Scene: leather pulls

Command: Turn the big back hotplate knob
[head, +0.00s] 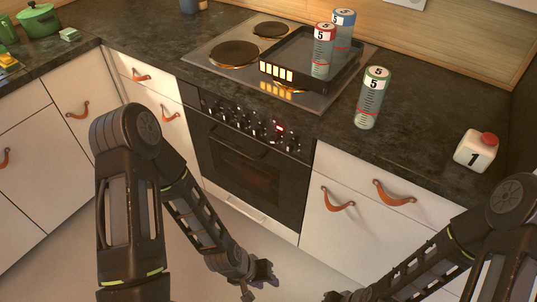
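A row of several dark knobs (243,119) runs along the front panel of the oven (245,165), below the counter edge. They are small in the head view, and I cannot tell which one belongs to the big back hotplate. The hob (205,51) shows a large hotplate (234,54) at the left and a smaller one (270,29) behind it. My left gripper (260,284) is low in front of the oven, well below the knobs, with its fingers apart and nothing between them. My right gripper (338,297) is at the bottom edge, mostly cut off.
A black tray (281,74) covers the hob's right side, with red and blue cans (323,52) on it. Leather pulls (338,200) stick out from the drawers beside the oven.

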